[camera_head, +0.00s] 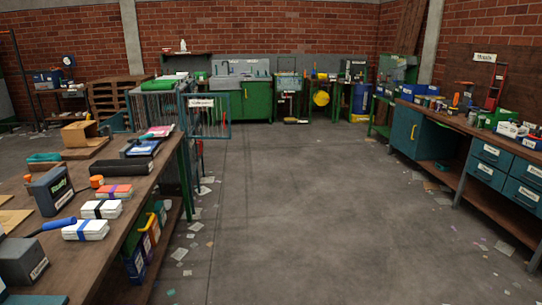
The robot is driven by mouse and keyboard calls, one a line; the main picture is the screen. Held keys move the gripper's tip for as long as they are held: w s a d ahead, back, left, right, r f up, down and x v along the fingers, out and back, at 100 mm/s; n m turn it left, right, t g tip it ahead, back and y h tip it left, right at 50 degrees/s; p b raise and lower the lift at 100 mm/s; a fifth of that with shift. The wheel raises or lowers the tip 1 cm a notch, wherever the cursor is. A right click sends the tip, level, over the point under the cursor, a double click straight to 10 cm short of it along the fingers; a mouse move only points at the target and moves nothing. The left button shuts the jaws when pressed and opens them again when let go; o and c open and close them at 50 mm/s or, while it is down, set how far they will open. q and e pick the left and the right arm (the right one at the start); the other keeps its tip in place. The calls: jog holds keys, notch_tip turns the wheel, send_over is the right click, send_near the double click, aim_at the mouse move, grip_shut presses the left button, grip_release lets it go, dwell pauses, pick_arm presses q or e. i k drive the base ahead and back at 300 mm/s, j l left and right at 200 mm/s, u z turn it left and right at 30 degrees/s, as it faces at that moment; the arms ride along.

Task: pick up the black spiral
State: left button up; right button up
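I cannot pick out a black spiral in the head view; small items on the benches are too far away to tell. Dark things on the left workbench (140,190) are a dark box with a label (52,190) and a long black tray (138,148). Neither of my grippers is in view.
White packs with coloured bands (86,230) lie near the left bench's front edge. A right workbench (457,125) with teal drawers (494,156) runs along the right. Green cabinets (257,101) stand at the back. The middle floor (290,190) is clear, with paper scraps along its sides.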

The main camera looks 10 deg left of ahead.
aim_at(158, 145)
jog(key=i+j+u, duration=0.15)
jog(key=i+u, duration=0.15)
jog(key=i, duration=0.7)
jog(key=i+u, duration=0.3)
jog(key=i, duration=1.4)
jog(key=i+l+u, duration=0.1)
jog(key=i, duration=0.7)
jog(key=i+l, duration=0.1)
jog(key=i, duration=0.65)
